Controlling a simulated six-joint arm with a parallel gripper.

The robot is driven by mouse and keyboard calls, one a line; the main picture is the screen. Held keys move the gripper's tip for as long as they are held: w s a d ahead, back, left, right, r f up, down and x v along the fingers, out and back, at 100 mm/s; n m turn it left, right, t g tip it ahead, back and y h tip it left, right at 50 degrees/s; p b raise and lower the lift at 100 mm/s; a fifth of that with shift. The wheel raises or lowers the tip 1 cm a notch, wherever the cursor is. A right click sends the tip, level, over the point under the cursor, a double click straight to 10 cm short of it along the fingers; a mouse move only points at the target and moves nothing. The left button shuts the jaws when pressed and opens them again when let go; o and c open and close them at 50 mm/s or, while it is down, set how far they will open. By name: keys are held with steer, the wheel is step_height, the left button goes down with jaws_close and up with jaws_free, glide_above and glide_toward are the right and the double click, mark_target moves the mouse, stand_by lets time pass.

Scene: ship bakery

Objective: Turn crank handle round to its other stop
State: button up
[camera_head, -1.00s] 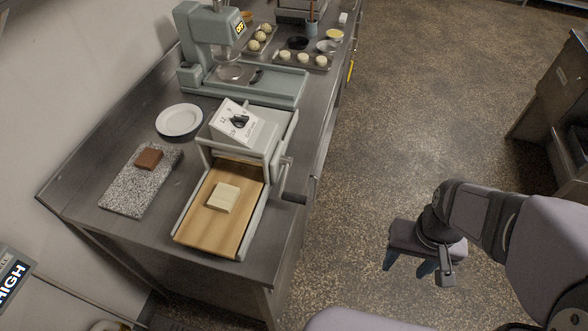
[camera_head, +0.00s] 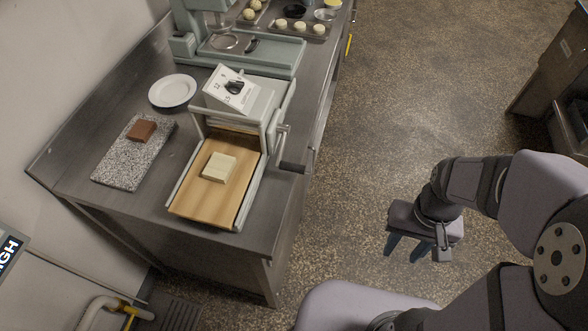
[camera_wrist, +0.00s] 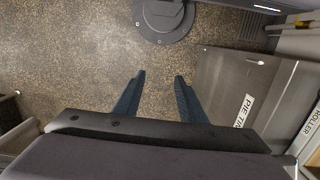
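A dough roller machine (camera_head: 262,104) stands on the steel counter, with a slanted dial panel on top. Its crank handle (camera_head: 293,167) is a dark grip on a metal arm at the machine's right side, low and pointing out over the counter's right edge. A pale dough block (camera_head: 218,168) lies on the wooden feed board (camera_head: 204,199) in front of the rollers. My gripper (camera_head: 403,248) hangs over the floor, right of the counter and well apart from the crank. Its two blue fingers (camera_wrist: 158,92) are spread with nothing between them in the wrist view.
A granite slab (camera_head: 121,164) with a brown block and a white plate (camera_head: 172,91) lie left of the machine. The floor between counter and gripper is clear.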

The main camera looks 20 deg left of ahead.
step_height(320, 180, down, 12)
steer(key=s+f+m+g+b, duration=0.1)
steer(key=s+m+g+b, duration=0.15)
steer(key=b, duration=0.25)
steer(key=m+t+y+b, duration=0.3)
steer(key=m+t+y, duration=0.1)
steer(key=m+y, duration=1.3)
glide_toward(280, 164)
steer(key=shift+n+g+y, duration=0.25)
steer(key=shift+n+y, duration=0.25)
steer(key=shift+n, duration=0.05)
steer(key=shift+w+a+f+p, duration=0.2)
steer(key=shift+a+f, duration=0.1)
steer(key=shift+a, duration=0.7)
steer(key=shift+w+a+f+p, duration=0.1)
steer(key=shift+a+f+p, duration=0.15)
steer(key=shift+a, duration=0.75)
steer(key=shift+w+a+f+p, duration=0.15)
steer(key=shift+a+f, duration=0.25)
steer(key=shift+a, duration=0.65)
jaws_close()
